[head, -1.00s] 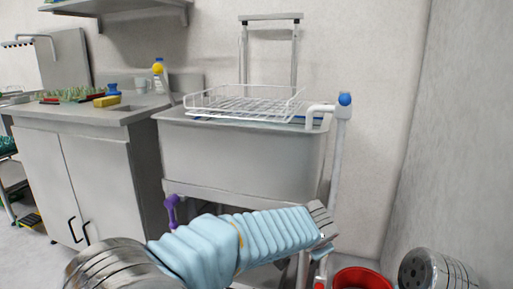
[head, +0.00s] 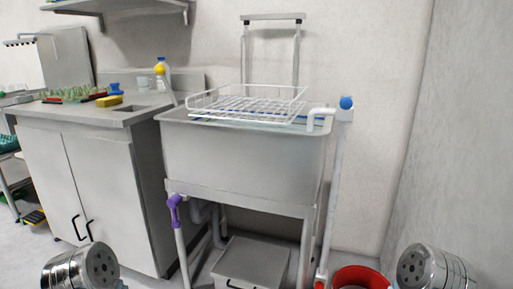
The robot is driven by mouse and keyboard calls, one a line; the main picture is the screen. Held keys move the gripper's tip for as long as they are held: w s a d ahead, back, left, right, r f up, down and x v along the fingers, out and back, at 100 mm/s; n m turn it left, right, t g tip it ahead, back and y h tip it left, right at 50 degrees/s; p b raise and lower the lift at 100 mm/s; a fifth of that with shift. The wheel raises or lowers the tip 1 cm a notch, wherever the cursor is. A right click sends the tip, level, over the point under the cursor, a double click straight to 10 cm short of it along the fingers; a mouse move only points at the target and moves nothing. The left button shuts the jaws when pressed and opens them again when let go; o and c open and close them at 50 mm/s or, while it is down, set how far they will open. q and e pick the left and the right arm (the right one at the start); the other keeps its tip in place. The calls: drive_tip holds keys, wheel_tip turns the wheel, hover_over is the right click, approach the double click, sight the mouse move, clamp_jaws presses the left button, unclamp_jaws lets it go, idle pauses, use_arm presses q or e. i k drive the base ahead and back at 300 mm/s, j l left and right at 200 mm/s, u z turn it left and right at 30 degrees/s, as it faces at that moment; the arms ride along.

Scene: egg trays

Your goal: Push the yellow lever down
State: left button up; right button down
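A yellow round knob (head: 159,69) tops a slanted thin grey rod at the back left corner of the sink, beside the counter. It looks like the yellow lever, and the rod leans with its top to the left. A pale bottle-like shape overlaps it, so its exact form is hard to tell. Neither gripper shows in the head view. Only round metal parts of my arms show at the bottom left and bottom right, well below and apart from the knob.
The grey sink (head: 240,155) carries a white wire rack (head: 245,104). A blue knob (head: 347,102) tops a white pipe at right; a purple handle (head: 175,203) is at the sink's lower left. A red bucket (head: 360,278) stands on the floor. A yellow sponge (head: 109,101) lies on the counter.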

sight(159, 69)
drive_tip(key=i+j+u, duration=0.2)
drive_tip(key=j, duration=0.2)
drive_tip(key=j+u, duration=0.2)
drive_tip(key=j, duration=0.2)
drive_tip(key=i+j+u, duration=0.2)
drive_tip(key=j, duration=0.2)
drive_tip(key=i+j+u, duration=0.2)
drive_tip(key=j, duration=0.15)
drive_tip(key=i+j+u, duration=0.2)
drive_tip(key=k+j, duration=0.1)
drive_tip(key=j, duration=0.05)
